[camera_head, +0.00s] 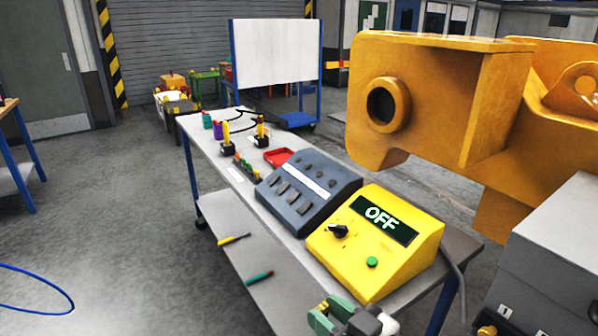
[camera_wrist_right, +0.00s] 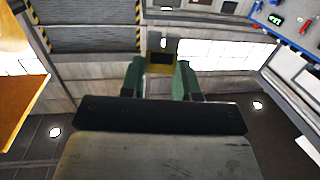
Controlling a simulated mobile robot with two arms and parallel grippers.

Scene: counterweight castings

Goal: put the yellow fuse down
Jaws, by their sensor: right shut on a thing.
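The yellow fuse (camera_wrist_right: 160,60) shows in the right wrist view as a small yellow block with a dark middle, between the two green fingers of my right gripper (camera_wrist_right: 160,76). My right gripper is shut on it. In the head view my right gripper (camera_head: 345,314) is at the bottom edge, just in front of the yellow box; the fuse cannot be made out there. My left gripper is not in view.
A trolley table (camera_head: 210,162) carries a yellow box (camera_head: 372,263) reading OFF, a dark grey panel (camera_head: 308,190), a red tray (camera_head: 278,156) and several small coloured pieces (camera_head: 246,168). A large yellow casting (camera_head: 440,100) stands at the right. A grey cabinet (camera_head: 550,235) is nearby.

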